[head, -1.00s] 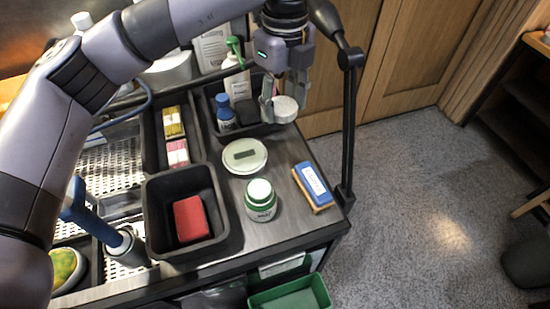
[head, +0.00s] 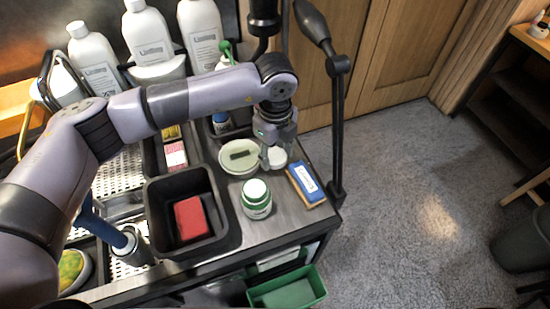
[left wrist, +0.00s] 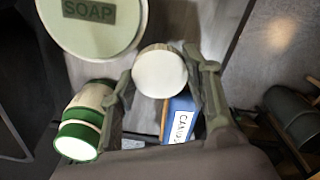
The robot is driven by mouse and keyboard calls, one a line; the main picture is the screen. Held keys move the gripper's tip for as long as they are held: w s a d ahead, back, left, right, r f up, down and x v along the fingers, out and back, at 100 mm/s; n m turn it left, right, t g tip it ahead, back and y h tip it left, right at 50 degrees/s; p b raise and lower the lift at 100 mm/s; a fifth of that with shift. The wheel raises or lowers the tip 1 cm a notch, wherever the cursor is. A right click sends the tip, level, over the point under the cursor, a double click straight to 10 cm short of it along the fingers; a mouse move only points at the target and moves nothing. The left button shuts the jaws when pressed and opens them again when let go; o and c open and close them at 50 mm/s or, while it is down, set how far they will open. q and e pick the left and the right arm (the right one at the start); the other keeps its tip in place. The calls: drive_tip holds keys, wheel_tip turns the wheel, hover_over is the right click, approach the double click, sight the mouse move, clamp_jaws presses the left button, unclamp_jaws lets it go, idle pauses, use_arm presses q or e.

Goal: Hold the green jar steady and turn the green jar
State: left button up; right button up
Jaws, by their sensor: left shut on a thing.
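The green jar (head: 257,199), white with green bands and a pale round top, stands upright on the grey counter near its front edge. It also shows at the left of the left wrist view (left wrist: 85,120), outside my fingers. My left gripper (head: 276,153) is shut on a white round piece (left wrist: 160,72), held between its fingertips. The gripper is behind and slightly right of the jar in the head view, apart from it. My right gripper is in neither current view.
A round SOAP tin (head: 240,157) sits just left of my gripper. A black bin (head: 155,225) with a red block (head: 191,217) is left of the jar. A green tray (head: 288,291) is below the counter front.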

sight(275, 156)
use_arm(q)
wheel_tip(275, 156, down, 4)
drive_tip(key=shift+r+p, duration=0.15)
drive_tip(key=shift+p, duration=0.25)
drive_tip(key=shift+f, duration=0.2)
drive_tip(key=o, duration=1.3)
drive_tip(key=shift+r, duration=0.1)
